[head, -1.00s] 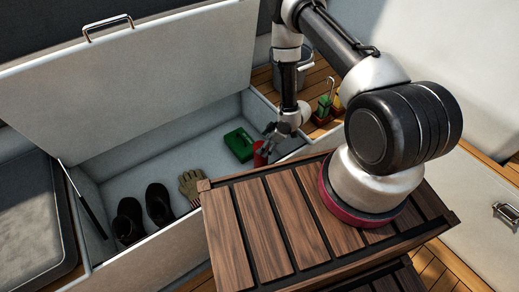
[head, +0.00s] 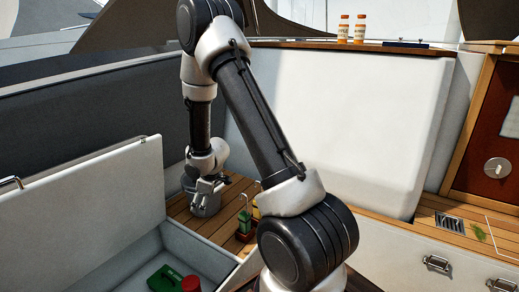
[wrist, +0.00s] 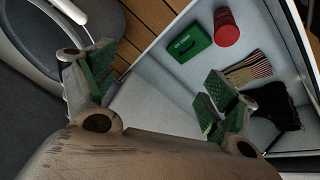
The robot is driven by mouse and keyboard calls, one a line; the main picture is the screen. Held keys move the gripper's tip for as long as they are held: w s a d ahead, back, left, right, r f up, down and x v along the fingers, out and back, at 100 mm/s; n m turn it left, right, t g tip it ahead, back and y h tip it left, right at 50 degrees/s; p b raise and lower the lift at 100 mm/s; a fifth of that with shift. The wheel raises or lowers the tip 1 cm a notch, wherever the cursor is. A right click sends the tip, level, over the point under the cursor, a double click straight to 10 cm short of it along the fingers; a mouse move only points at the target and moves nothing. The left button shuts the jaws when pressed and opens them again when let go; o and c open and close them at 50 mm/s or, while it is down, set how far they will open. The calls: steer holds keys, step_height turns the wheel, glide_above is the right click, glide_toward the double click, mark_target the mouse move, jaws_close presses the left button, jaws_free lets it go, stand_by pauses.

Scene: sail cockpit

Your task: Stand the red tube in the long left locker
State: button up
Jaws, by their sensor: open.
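The red tube (head: 191,284) is in the long left locker (head: 178,242), near its right end, and looks upright. It also shows in the wrist view (wrist: 226,28), beside the green box (wrist: 188,43), with its round end visible. My gripper (head: 207,186) is open and empty, apart from the tube. The tube's lower part is cut off in the head view.
The locker's lid (head: 90,205) stands open.

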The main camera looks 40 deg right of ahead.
steer(key=s+d+r+m+h, duration=0.15)
steer(key=s+r, duration=0.25)
steer(key=r, duration=0.4)
steer(key=s+d+r+m, duration=0.15)
steer(key=s+r, duration=0.25)
steer(key=r, duration=0.5)
steer(key=s+d+r+m+h, duration=0.15)
steer(key=s+r, duration=0.25)
steer(key=r, duration=0.4)
steer(key=s+a+r+m+y, duration=0.1)
steer(key=s+r+m, duration=0.1)
steer(key=s, duration=0.8)
steer(key=s+a+r+m+y, duration=0.1)
steer(key=s+r, duration=0.4)
steer(key=s, duration=0.5)
steer(key=shift+a+r+m, duration=0.25)
steer(key=shift+a+m, duration=0.2)
steer(key=shift+m, duration=0.2)
